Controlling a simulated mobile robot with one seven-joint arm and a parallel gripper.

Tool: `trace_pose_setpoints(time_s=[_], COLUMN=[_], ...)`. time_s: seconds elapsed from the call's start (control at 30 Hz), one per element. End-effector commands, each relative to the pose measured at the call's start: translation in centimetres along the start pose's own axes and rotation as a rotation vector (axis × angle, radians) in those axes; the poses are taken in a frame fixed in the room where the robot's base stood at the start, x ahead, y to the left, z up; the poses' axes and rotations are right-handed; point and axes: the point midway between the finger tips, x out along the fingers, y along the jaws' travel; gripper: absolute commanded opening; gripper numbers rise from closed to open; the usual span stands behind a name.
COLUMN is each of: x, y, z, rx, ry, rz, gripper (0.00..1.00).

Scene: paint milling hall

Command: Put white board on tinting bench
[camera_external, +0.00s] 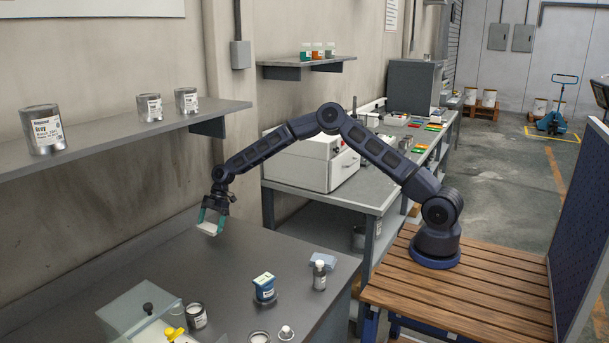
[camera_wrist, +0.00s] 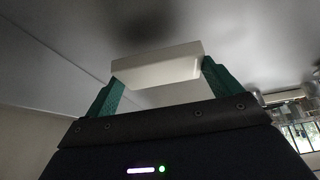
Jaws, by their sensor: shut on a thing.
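The white board (camera_external: 208,229) is a small pale block held between the green fingers of my gripper (camera_external: 210,219). My gripper is shut on it and points down, above the far left part of the grey bench in front. In the wrist view the white board (camera_wrist: 157,65) lies crosswise between the two green fingertips of my gripper (camera_wrist: 158,80), with the grey surface beyond it. The grey bench top (camera_external: 150,262) in the external view may be the tinting bench. I cannot tell for sure whether the board touches it; it looks raised.
A wall shelf (camera_external: 110,130) with cans is at the left. The bench's back middle is bare. A white machine (camera_external: 312,162) stands behind.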

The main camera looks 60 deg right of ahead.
Motion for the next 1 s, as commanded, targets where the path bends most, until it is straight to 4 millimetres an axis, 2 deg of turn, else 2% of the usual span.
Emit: trace_pose_setpoints(time_s=[0.1, 0.2, 0.57, 0.6, 0.63, 0.87, 1.0], x=[1.7, 2.4, 2.7, 2.7, 2.7, 2.7, 1.9], y=[-0.1, 0.0, 0.0, 0.0, 0.0, 0.0, 0.0], z=[0.9, 1.4, 1.6, 1.6, 1.6, 1.5, 1.5], rx=[0.000, -0.001, 0.000, 0.000, 0.000, 0.000, 0.000], ry=[0.000, 0.000, 0.000, 0.000, 0.000, 0.000, 0.000], rz=[-0.003, -0.001, -0.001, -0.001, -0.001, -0.001, 0.000], gripper=[0.67, 0.67, 0.67, 0.94, 1.00, 1.00, 1.00])
